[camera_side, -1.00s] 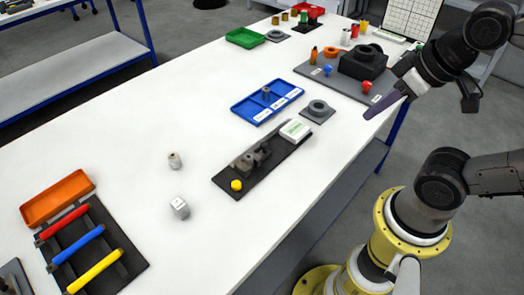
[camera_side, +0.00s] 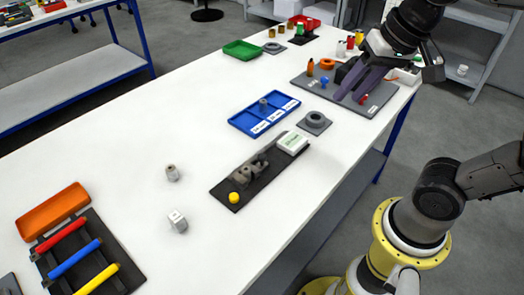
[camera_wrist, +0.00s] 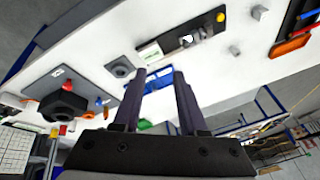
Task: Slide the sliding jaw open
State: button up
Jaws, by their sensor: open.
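A dark base plate (camera_side: 224,190) lies at mid-table in the side view. Grey jaw blocks (camera_side: 248,172) stand on it, with a yellow knob (camera_side: 233,197) at the near end and a white labelled box (camera_side: 293,142) at the far end. I cannot tell which block is the sliding jaw or how wide the gap is. In the wrist view the plate (camera_wrist: 208,27) shows ahead, beyond my fingertips. My gripper (camera_side: 350,98) is open and empty, fingers pointing down, up and to the right of the plate. Its two dark fingers also show in the wrist view (camera_wrist: 160,72).
A blue tray (camera_side: 243,122) and a grey ring block (camera_side: 314,122) stand behind the plate. A grey board (camera_side: 378,103) with knobs and a black block lies below my gripper. Bare table lies between.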

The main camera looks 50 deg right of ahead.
jog(key=w+a+m+g, duration=0.2)
jog(key=w+a+m, duration=0.1)
jog(key=w, duration=0.7)
jog(key=g, duration=0.3)
send_over(262, 155)
notch_tip(262, 155, down, 8)
notch_tip(262, 155, down, 13)
jog(key=shift+s+a+f, duration=0.1)
jog(key=shift+f, duration=0.1)
grip_shut()
jog(key=shift+r, duration=0.1)
dwell(0.5)
